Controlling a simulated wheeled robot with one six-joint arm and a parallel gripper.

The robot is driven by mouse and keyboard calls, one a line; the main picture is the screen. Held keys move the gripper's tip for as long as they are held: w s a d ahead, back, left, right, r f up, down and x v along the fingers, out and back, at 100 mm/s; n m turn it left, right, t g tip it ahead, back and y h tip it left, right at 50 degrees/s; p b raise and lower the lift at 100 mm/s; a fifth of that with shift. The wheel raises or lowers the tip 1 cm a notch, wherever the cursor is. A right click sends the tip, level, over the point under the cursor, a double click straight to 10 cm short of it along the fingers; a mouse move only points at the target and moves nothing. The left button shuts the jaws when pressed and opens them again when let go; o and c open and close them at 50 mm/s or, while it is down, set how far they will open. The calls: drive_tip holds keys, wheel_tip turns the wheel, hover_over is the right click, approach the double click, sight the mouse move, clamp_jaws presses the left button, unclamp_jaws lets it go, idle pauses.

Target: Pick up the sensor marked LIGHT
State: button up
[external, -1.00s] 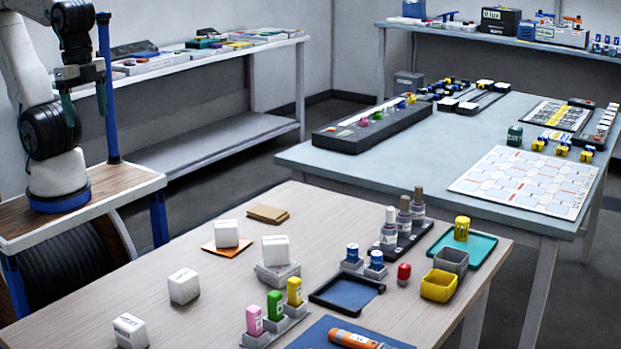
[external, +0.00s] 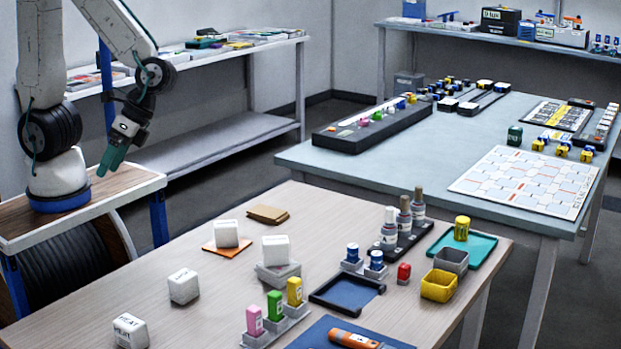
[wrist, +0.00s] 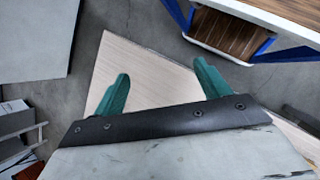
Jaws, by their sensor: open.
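Several white cubes stand on the wooden table. One cube (external: 130,330) at the front left bears lettering that looks like HEAT. Another cube (external: 184,286) behind it has small dark lettering that I cannot read for sure. A third cube (external: 226,234) sits on an orange pad (external: 207,247), and a fourth cube (external: 275,249) sits on a grey block (external: 278,275); no marking is legible on these two. My gripper (external: 108,170) points down, left of the table and well away from the cubes. Its green fingers (wrist: 161,82) are apart and empty in the wrist view.
The table's back left is mostly clear.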

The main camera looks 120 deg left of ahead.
drive_tip(key=w+f+n+t+h, duration=0.4)
drive_tip(key=w+f+n+h, duration=0.2)
drive_tip(key=w+f+n, duration=0.45)
drive_tip(key=n+t, duration=0.5)
drive_tip(key=n, duration=0.1)
hover_over(185, 271)
drive_tip(key=s+a, duration=0.1)
drive_tip(key=a, duration=0.1)
drive_tip(key=f, duration=0.5)
drive_tip(key=shift+a+f+m, duration=0.15)
drive_tip(key=shift+a+m, duration=0.05)
drive_tip(key=shift+m, duration=0.05)
drive_tip(key=f, duration=0.3)
drive_tip(key=shift+d+f, duration=0.2)
drive_tip(key=shift+w+d+f, duration=0.15)
drive_tip(key=shift+w+d, duration=0.15)
drive_tip(key=shift+d, duration=0.35)
drive_tip(key=shift+w+d+f, duration=0.2)
drive_tip(key=shift+d, duration=0.25)
drive_tip(key=c, duration=1.4)
